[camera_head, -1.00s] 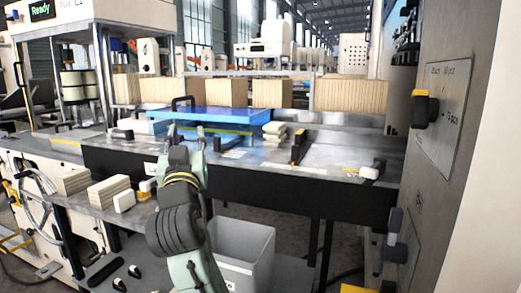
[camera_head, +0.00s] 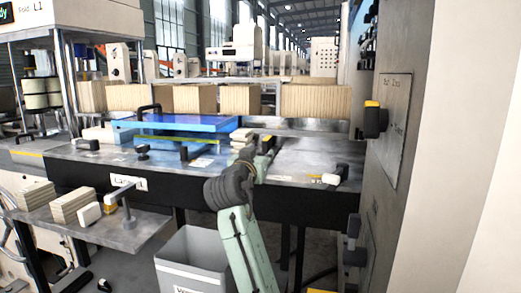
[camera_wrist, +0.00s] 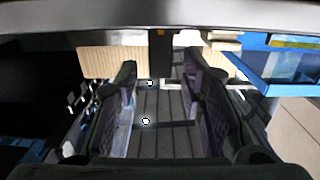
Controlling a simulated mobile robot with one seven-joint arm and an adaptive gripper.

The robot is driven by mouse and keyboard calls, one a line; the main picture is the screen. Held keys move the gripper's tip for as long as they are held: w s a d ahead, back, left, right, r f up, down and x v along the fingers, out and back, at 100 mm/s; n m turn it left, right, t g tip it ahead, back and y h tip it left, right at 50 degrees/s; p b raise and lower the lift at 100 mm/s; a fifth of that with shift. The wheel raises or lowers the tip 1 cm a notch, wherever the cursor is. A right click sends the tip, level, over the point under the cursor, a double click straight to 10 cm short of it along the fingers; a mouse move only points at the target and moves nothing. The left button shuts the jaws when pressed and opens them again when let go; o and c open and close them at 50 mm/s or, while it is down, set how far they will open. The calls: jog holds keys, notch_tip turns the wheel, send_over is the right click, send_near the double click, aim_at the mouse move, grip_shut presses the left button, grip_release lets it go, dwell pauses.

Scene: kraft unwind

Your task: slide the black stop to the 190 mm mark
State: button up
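The black stop (camera_head: 266,144), a dark block with a yellow top, stands on the grey machine table (camera_head: 310,155), to the right of the blue plate. My gripper (camera_head: 258,164) is in front of it in the head view and hides its lower part. In the wrist view, my gripper's two dark fingers (camera_wrist: 164,95) are spread apart with nothing between their pads. The black stop appears there as a dark upright block (camera_wrist: 160,50) beyond the fingertips, roughly centred between them. I cannot read a scale or the 190 mm mark.
The blue plate (camera_head: 185,123) and a small stack of pale pads (camera_head: 241,140) lie left of the stop. A white-and-black fitting (camera_head: 335,177) sits at the table's right front. A grey bin (camera_head: 192,262) stands below. A tall grey panel (camera_head: 400,130) bounds the right.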

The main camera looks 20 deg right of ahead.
jog(key=shift+x, duration=0.85)
jog(key=shift+c, duration=0.2)
grip_shut()
